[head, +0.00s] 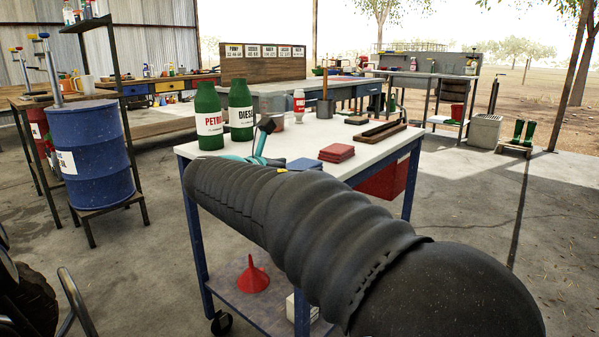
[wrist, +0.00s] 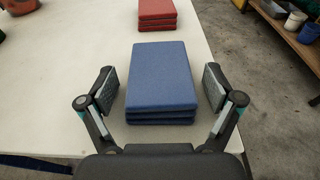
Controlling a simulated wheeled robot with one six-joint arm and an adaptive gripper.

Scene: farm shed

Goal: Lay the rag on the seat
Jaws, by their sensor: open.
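A stack of folded blue rags (wrist: 160,78) lies on the white tabletop (wrist: 75,75). In the head view only a sliver of the blue stack (head: 302,164) shows behind my arm. My gripper (wrist: 160,92) is open and empty, with one finger to the left and one to the right of the blue stack. Both fingers look apart from it, and their height above the table is hard to tell. A stack of folded red rags (wrist: 157,13) lies beyond it, also in the head view (head: 336,153). I cannot make out a seat for certain in either view.
Green petrol (head: 209,118) and diesel (head: 241,110) bottles stand at the tabletop's left. A metal cup (head: 325,109) and a dark tray (head: 380,133) are farther back. A blue drum (head: 93,155) stands at left. A dark machine part (head: 25,295) shows lower left. Open floor lies right.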

